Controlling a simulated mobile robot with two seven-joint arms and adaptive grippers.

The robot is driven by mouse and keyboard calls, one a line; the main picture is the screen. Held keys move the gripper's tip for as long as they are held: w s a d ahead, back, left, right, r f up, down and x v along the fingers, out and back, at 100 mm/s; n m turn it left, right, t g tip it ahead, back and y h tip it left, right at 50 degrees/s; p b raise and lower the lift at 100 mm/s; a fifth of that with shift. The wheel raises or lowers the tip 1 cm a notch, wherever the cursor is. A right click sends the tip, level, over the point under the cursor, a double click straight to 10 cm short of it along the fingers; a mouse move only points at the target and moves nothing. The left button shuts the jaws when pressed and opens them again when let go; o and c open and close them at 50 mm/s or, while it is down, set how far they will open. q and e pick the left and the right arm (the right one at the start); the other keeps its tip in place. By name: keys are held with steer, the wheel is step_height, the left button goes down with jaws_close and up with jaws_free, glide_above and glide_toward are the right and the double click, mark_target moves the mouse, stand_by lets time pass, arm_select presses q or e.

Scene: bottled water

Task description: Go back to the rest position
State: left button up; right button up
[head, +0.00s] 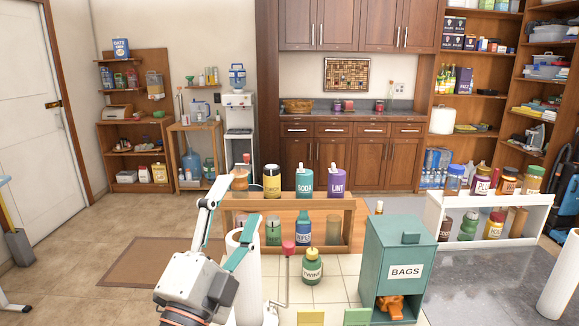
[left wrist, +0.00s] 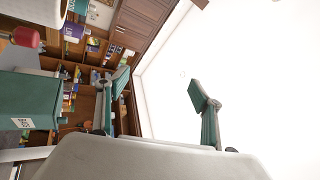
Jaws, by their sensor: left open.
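My left gripper (head: 236,215) rises from the lower middle of the head view, in front of the wooden shelf on the counter. Its two fingers are spread apart with nothing between them. In the left wrist view the open fingers (left wrist: 160,92) show against a bright white background, with a wide empty gap. The wrist is tilted, so the room appears on its side there. My right gripper is in neither view.
A paper towel roll (head: 246,290) stands close by the left gripper. A wooden shelf (head: 350,225) with bottles is behind it. A green bags box (head: 402,250) stands to the right, also in the left wrist view (left wrist: 25,100). A white shelf (head: 490,246) holds jars. Floor at left is open.

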arm_select(q)
steer(key=s+a+f+n+g+y, duration=0.1)
steer(key=a+f+n+g+y, duration=0.15)
steer(key=a+f, duration=0.4)
steer(key=s+a+f+n+g+y, duration=0.1)
steer(key=a+f+n+g+y, duration=0.2)
steer(key=f, duration=0.7)
steer(key=s+a+f+n+g+y, duration=0.1)
steer(key=a+f+n+g+y, duration=0.15)
steer(key=a+f, duration=0.45)
steer(key=s+a+f+n+g+y, duration=0.2)
steer(key=s+a+f+g, duration=0.2)
steer(key=s+a+f, duration=0.35)
steer(key=s+a+f+n+g+y, duration=0.1)
steer(key=s+a+f+g, duration=0.25)
steer(key=s+f, duration=0.6)
steer(key=w+d+f+n+t+h, duration=0.1)
steer(key=d+f+n+t+h, duration=0.2)
steer(key=d+f, duration=1.1)
steer(key=shift+w+d+f+t+h, duration=0.35)
steer(key=shift+d+h, duration=0.6)
steer(key=shift+h, duration=0.95)
steer(key=shift+s, duration=0.1)
